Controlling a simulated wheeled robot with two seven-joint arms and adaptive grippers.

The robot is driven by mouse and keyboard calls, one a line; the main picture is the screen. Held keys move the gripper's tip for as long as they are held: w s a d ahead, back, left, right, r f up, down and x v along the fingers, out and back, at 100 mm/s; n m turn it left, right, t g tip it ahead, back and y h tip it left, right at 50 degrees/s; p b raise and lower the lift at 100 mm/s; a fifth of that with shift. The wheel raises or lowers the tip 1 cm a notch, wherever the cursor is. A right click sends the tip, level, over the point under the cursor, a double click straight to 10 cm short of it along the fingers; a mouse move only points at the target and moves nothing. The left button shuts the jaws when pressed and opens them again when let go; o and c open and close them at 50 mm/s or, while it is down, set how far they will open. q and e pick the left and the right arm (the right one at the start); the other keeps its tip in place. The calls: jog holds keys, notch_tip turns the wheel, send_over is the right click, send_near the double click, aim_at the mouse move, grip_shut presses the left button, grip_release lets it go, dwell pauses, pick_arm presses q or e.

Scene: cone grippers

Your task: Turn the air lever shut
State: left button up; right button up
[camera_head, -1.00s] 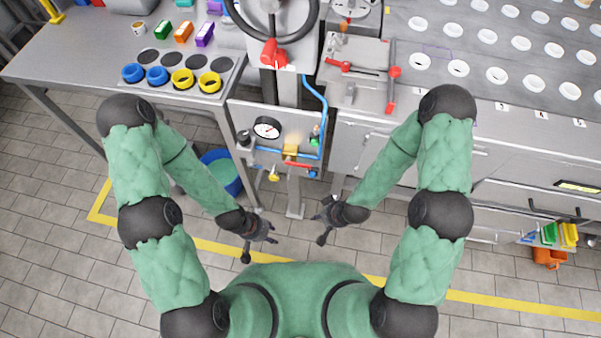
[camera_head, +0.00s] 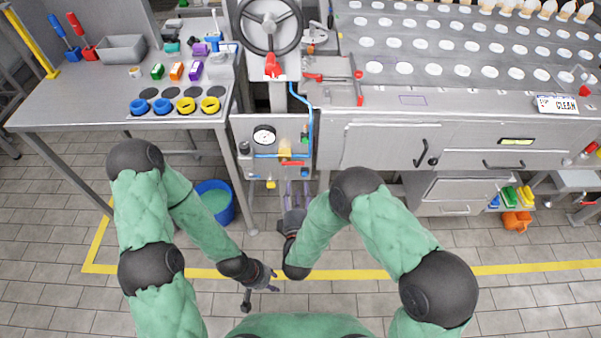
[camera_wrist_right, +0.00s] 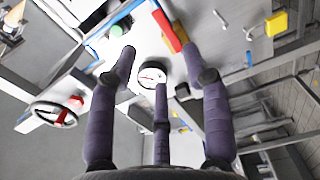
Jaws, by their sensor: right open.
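The red air lever (camera_head: 293,163) lies roughly level at the low part of the grey air panel (camera_head: 240,140), just under a brass block (camera_head: 285,154). In the right wrist view the lever (camera_wrist_right: 167,29) shows as a red bar ahead of my fingers. My right gripper (camera_head: 297,188) is open below the panel, its purple fingers pointing up towards it. In the right wrist view its fingers (camera_wrist_right: 165,66) are spread with nothing between them, apart from the lever as far as I can tell. My left gripper (camera_head: 262,290) hangs low with fingers spread, empty.
The panel also has a round gauge (camera_head: 263,136), a green button (camera_head: 304,136), a blue pipe and a yellow knob (camera_head: 271,184). A handwheel (camera_head: 270,24) stands above it. A blue bucket (camera_head: 215,199) is at the lower left. Drawer fronts flank the right side.

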aim_at(298, 163)
jog(key=w+b, duration=0.3)
jog(key=w, duration=0.6)
jog(key=shift+f, duration=0.2)
jog(key=shift+w+r+b, duration=0.15)
jog(key=shift+w+b, duration=0.15)
jog(key=shift+w, duration=0.6)
grip_shut()
